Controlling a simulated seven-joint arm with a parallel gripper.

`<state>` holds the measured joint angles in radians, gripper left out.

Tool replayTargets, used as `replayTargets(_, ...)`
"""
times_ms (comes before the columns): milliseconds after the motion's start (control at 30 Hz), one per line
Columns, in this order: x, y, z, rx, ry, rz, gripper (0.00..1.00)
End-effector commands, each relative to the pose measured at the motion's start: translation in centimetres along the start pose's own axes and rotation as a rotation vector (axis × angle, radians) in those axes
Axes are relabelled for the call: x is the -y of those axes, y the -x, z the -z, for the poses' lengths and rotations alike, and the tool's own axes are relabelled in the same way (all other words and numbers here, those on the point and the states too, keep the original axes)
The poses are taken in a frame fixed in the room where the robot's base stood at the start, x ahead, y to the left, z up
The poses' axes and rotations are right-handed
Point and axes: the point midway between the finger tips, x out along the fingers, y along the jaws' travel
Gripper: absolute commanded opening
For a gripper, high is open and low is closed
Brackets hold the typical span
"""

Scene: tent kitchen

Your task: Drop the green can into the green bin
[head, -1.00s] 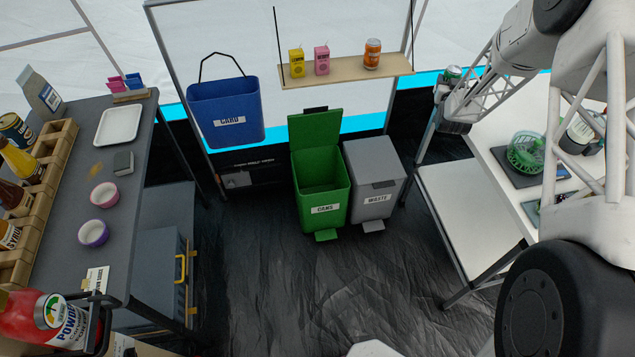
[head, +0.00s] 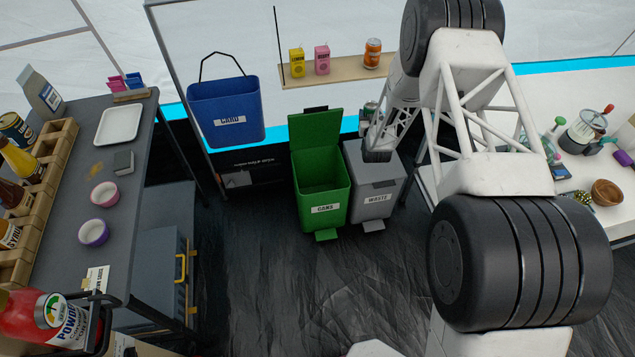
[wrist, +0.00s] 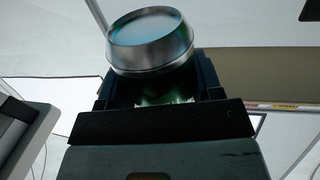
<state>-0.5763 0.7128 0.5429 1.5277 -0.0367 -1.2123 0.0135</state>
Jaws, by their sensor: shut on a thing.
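My gripper (head: 374,122) is shut on the green can (head: 370,108), which shows at the far end of my arm in the head view. In the wrist view the can's silver end (wrist: 150,38) stands up out of the dark jaws (wrist: 158,88), with a bit of green between them. The green bin (head: 322,224), labelled CANS, stands on the floor with its lid up and its inside empty as far as I see. In the picture the can is right of the raised lid, over the back of the grey bin. Its exact height is unclear.
A grey bin (head: 376,188) labelled WASTE, lid shut, stands against the green bin's right side. A blue CARD bin (head: 226,103) hangs at left. A wooden shelf (head: 340,73) with drinks is behind. Dark floor in front is clear.

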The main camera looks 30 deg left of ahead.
Motion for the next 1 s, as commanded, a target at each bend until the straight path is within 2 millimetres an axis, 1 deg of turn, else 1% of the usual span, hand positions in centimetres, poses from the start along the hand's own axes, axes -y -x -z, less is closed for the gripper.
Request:
replayTargets(33,1.4,0.1,-1.3,0.003,0.0,0.013,0.38)
replayTargets(100,2.9,0.1,-2.7,0.001,0.0,0.028,0.38)
replayTargets(400,9.7,1.1,-9.1,0.002,0.0,0.095,0.38)
replayTargets(600,13.7,2.3,-13.0,0.002,0.0,0.135,0.38)
replayTargets(700,15.2,2.8,-14.6,0.002,0.001,0.151,0.38)
replayTargets(800,16.3,3.2,-15.7,0.0,0.001,0.163,0.38)
replayTargets(900,17.0,3.5,-16.4,0.0,0.001,0.17,0.38)
replayTargets(1000,17.3,3.6,-16.7,-0.001,0.001,0.174,0.38)
